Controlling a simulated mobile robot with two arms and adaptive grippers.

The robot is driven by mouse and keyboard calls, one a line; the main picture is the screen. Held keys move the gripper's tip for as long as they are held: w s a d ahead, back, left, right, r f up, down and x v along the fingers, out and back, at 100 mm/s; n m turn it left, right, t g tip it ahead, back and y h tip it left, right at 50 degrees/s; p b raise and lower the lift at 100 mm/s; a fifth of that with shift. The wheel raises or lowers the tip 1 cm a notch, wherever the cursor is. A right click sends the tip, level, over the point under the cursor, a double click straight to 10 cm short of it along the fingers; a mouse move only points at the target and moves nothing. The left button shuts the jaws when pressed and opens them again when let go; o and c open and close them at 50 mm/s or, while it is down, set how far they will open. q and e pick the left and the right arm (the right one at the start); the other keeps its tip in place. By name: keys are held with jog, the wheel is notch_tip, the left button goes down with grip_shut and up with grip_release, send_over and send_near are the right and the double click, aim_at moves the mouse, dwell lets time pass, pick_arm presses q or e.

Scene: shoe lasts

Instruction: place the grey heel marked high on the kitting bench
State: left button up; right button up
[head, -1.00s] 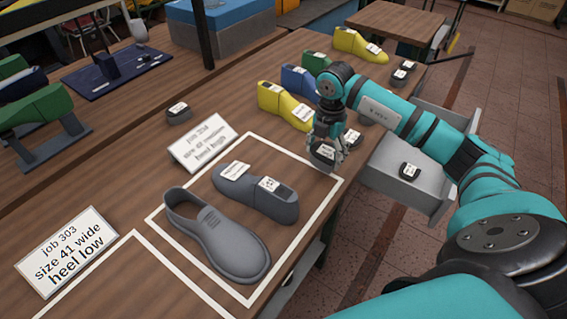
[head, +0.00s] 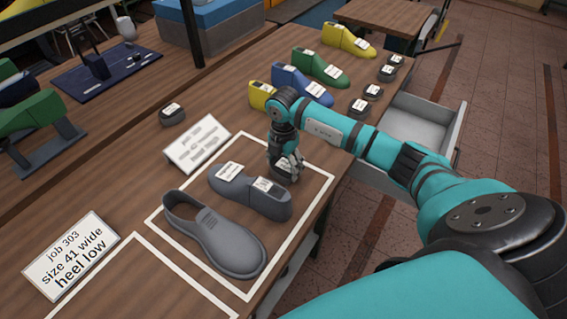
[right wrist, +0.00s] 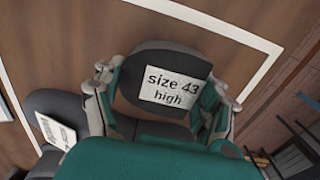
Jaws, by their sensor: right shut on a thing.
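My right gripper (head: 287,165) is shut on a dark grey heel (head: 286,179) over the upper right part of a white-outlined area (head: 318,205) on the wooden kitting bench (head: 130,195). In the right wrist view the heel (right wrist: 160,58) sits between the fingers (right wrist: 160,108), its label reading "size 43 high". I cannot tell whether it touches the bench. Beside it lie a grey last (head: 245,190) with white labels and a grey shoe (head: 212,233). The last also shows in the right wrist view (right wrist: 85,105). My left gripper is not in view.
A blurred job card (head: 197,144) and a "job 303, size 41 wide, heel low" card (head: 70,257) stand by the outlines. Colored lasts (head: 320,68) and several dark heels (head: 373,92) are at the back. An open drawer (head: 425,118) sits right, partly hidden by my arm.

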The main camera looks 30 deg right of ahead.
aim_at(283, 163)
jog(key=o, duration=1.3)
jog(key=shift+r, duration=0.15)
jog(key=shift+w+r, duration=0.1)
jog(key=shift+r, duration=0.3)
notch_tip(283, 163, up, 10)
jog(key=b, duration=0.3)
jog(key=shift+f, duration=0.25)
jog(key=shift+r, duration=0.75)
